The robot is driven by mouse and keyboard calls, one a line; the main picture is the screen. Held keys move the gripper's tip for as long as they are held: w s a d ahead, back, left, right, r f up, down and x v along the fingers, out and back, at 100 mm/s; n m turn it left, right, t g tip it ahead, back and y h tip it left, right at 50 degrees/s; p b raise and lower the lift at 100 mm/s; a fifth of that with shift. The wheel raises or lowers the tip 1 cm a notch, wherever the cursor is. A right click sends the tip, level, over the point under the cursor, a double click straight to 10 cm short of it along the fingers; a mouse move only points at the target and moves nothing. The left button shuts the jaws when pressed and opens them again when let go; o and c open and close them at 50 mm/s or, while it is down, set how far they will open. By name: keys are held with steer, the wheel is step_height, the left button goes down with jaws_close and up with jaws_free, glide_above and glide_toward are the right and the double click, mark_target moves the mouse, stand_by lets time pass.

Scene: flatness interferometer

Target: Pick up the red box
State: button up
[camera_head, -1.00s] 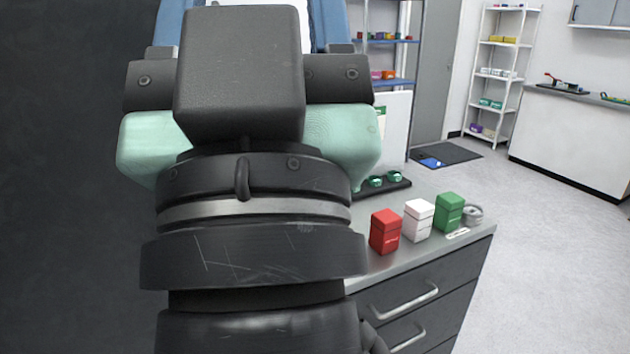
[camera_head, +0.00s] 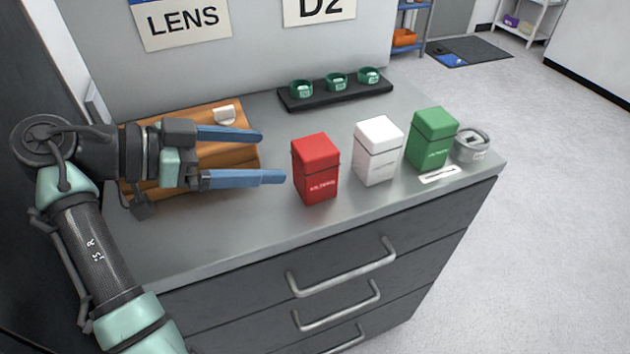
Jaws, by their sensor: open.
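The red box (camera_head: 315,168) stands upright on the grey counter, left of a white box (camera_head: 378,151) and a green box (camera_head: 432,139). My gripper (camera_head: 274,157) is left of the red box. Its two blue fingers are spread apart and point right, toward the red box. Nothing is between them, and the fingertips appear just short of the box. Whether the fingers are level with the box in height is hard to tell.
A black strip (camera_head: 335,91) with green rings is at the back. A grey round object (camera_head: 472,145) and a white label (camera_head: 440,174) sit near the right edge. Counter in front is clear.

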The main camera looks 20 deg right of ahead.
mark_target(331, 163)
steer(key=x, duration=0.4)
steer(key=s+x, duration=0.1)
steer(key=x, duration=0.7)
steer(key=shift+s+d+f, duration=0.2)
steer(key=shift+d+f, duration=0.05)
steer(key=shift+d, duration=0.05)
steer(key=shift+c, duration=0.3)
steer(key=c, duration=1.5)
